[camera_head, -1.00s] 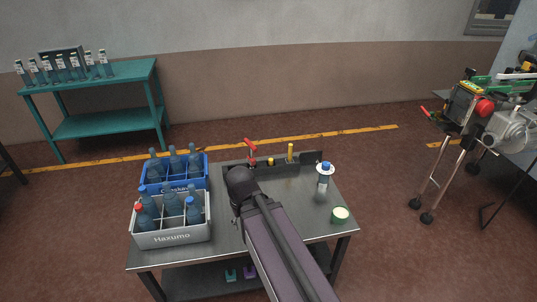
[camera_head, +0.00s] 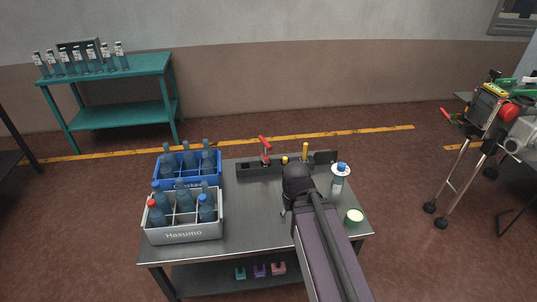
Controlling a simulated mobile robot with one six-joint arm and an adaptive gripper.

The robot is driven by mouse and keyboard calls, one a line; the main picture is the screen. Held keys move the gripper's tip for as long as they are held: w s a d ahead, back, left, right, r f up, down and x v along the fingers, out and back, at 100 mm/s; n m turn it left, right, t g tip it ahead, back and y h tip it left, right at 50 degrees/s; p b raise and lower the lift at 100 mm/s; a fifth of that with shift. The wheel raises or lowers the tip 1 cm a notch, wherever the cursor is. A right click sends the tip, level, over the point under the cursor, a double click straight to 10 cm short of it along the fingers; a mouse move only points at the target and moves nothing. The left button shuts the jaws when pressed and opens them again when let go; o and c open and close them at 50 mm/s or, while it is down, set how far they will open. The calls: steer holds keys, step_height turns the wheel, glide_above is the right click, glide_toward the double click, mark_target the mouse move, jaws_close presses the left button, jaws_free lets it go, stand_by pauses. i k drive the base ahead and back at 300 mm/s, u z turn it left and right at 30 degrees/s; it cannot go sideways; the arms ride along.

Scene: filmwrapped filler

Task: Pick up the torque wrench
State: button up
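I cannot make out the torque wrench for certain in the head view. At the back of the grey metal table (camera_head: 262,228) is a dark tool holder (camera_head: 250,171). A red-handled tool (camera_head: 265,146) and a yellow upright piece (camera_head: 305,152) stand at it, too small to identify surely. My arm reaches over the right half of the table and covers part of its top. Only a small part of my gripper (camera_head: 285,211) shows at the left of the arm's end. Its fingers are mostly hidden, so their opening and any contact are unclear.
A blue crate (camera_head: 187,183) and a grey crate (camera_head: 182,234), both with bottles, fill the table's left side. A blue-capped bottle (camera_head: 339,181) and a green-and-white round item (camera_head: 354,217) stand at right. Bare tabletop lies between the grey crate and my arm.

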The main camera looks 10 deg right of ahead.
mark_target(264, 158)
steer(key=u, duration=0.05)
steer(key=i, duration=1)
steer(key=z, duration=0.05)
